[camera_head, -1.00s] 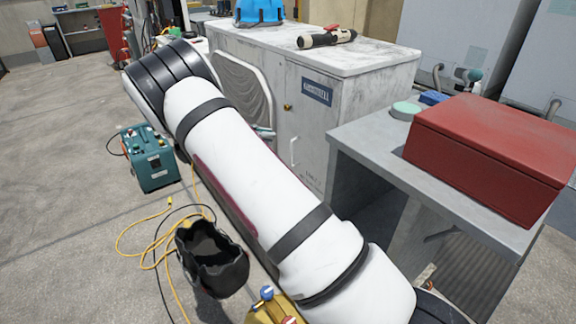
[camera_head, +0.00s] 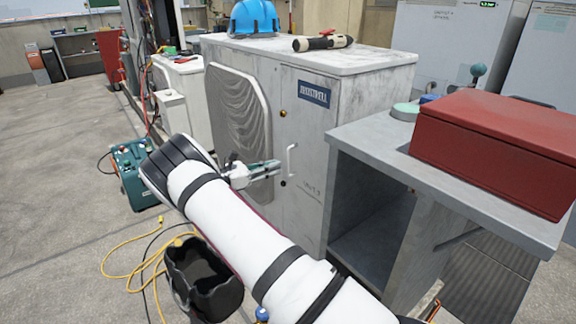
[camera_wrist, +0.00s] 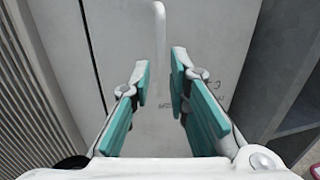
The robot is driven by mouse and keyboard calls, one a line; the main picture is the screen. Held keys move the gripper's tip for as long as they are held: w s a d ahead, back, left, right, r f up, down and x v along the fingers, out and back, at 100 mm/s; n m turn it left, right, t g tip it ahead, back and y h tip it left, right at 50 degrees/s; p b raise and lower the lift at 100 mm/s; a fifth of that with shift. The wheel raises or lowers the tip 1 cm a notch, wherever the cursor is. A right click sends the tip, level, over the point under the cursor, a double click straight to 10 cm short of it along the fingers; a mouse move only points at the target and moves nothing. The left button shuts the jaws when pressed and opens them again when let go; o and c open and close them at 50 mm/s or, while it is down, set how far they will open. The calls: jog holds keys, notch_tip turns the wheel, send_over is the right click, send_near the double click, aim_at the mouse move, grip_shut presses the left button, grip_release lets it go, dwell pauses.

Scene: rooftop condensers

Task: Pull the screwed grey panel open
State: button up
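The grey panel (camera_head: 310,135) is the upright front door of the worn condenser unit, and it looks closed. A white vertical bar handle (camera_head: 291,160) is on its left side, with a small brass-coloured fitting (camera_head: 283,114) above. My gripper (camera_head: 277,166) is just left of the handle in the head view. In the wrist view my gripper (camera_wrist: 161,78) has its teal fingers apart, and the handle (camera_wrist: 159,35) shows ahead, lined up with the gap between them. I cannot tell whether the bar is between the fingertips. The panel (camera_wrist: 125,60) fills the wrist view's background.
A grey bench (camera_head: 375,142) with a red box (camera_head: 495,145) stands close right of the panel. A blue helmet (camera_head: 255,17) and a tool (camera_head: 323,42) lie on the unit. A black bucket (camera_head: 203,280), yellow cable (camera_head: 150,262) and teal machine (camera_head: 133,175) are on the floor.

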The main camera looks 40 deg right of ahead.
aim_at(288, 173)
jog(key=shift+s+d+b, duration=0.15)
jog(key=shift+d+b, duration=0.05)
jog(key=shift+d, duration=0.8)
jog(key=shift+s+d+b, duration=0.15)
jog(key=shift+s+d, duration=0.05)
jog(key=shift+d, duration=0.85)
jog(key=shift+s+d+b, duration=0.15)
jog(key=shift+d+b, duration=0.05)
jog(key=shift+d, duration=0.8)
grip_shut()
